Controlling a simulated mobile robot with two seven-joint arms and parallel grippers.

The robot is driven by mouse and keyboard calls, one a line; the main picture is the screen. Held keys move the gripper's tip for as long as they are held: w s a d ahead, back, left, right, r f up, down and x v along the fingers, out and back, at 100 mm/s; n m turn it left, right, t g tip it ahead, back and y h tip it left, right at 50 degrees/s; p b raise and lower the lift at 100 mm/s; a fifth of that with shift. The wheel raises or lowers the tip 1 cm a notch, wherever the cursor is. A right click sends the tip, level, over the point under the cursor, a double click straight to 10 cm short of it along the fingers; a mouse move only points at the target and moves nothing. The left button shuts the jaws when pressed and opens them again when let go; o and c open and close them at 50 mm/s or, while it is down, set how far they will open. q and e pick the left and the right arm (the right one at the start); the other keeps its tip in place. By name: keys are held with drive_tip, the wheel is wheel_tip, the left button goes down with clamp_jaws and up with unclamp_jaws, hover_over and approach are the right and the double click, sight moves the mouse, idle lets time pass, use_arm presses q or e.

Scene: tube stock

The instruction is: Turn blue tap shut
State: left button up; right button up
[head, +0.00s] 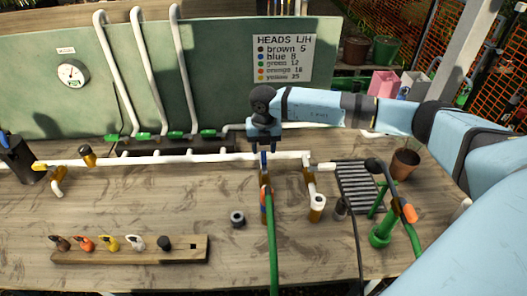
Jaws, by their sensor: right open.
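The blue tap (264,160) is a small blue handle on the white pipe, above a brass-coloured outlet, near the middle of the bench in the head view. My right gripper (263,149) comes in from the right and is just above the tap, pointing down. Its two fingers are apart, one to each side of the blue handle as seen here. I cannot tell whether they touch it. The exact angle of the handle is too small to tell. My left gripper is not in view.
A green hose (272,245) hangs from the outlet below the tap. A white pipe (215,157) runs along the bench. A wooden rack (130,250) holds several coloured heads at front left. A black ring (237,219) and a plant pot (405,163) stand on the bench.

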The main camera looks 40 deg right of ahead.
sight(264, 156)
drive_tip(key=shift+f, duration=1.55)
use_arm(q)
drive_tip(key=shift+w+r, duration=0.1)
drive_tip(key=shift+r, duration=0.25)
use_arm(e)
drive_tip(key=shift+c, duration=0.3)
clamp_jaws()
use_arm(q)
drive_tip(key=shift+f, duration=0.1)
